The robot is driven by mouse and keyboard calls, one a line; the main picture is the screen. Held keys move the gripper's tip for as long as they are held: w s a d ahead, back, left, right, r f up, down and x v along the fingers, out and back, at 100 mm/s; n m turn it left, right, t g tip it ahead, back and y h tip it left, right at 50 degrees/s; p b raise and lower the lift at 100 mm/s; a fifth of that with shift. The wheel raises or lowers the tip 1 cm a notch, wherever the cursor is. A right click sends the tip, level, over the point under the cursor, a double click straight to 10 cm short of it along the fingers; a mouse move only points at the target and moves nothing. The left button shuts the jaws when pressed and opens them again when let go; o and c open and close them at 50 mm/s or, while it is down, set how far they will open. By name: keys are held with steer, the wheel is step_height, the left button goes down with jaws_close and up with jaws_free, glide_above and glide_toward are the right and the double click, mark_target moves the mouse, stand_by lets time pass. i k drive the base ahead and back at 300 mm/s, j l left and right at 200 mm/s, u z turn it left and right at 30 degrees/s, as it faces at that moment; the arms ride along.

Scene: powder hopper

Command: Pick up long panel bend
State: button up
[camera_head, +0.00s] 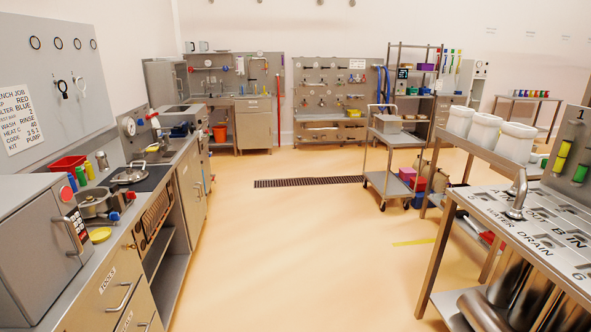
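A curved metal pipe bend (517,192) stands up at the left edge of a labelled steel panel (490,205) on the right. The panel's lettering includes "WATER" and "DRAIN". I cannot tell if this bend is the long one. No other bend is clear to me. My gripper is not in view.
A long counter (140,190) with pots and a steel oven box (40,245) runs along the left. Three white tubs (485,132) stand behind the panel. A wheeled cart (390,160) stands mid-right. The orange floor (290,250) between is open, with a drain grate (308,181).

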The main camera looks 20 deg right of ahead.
mark_target(518, 191)
steer(key=i+z, duration=0.3)
steer(key=i, duration=0.25)
steer(key=i+z, duration=0.25)
steer(key=i, duration=0.25)
steer(key=i+j+z, duration=0.3)
steer(key=i, duration=0.2)
steer(key=i+j+z, duration=0.2)
steer(key=i+z, duration=0.3)
steer(key=i+j+z, duration=0.2)
steer(key=j+z, duration=0.15)
steer(key=z, duration=0.15)
steer(key=i+j+z, duration=0.3)
steer(key=j+z, duration=0.2)
steer(key=i+j+z, duration=0.15)
steer(key=j+z, duration=0.35)
steer(key=i+j+z, duration=0.1)
steer(key=j+z, duration=0.25)
steer(key=j, duration=0.2)
steer(key=j+z, duration=0.35)
steer(key=j, duration=0.15)
steer(key=j+z, duration=0.3)
steer(key=j, duration=0.25)
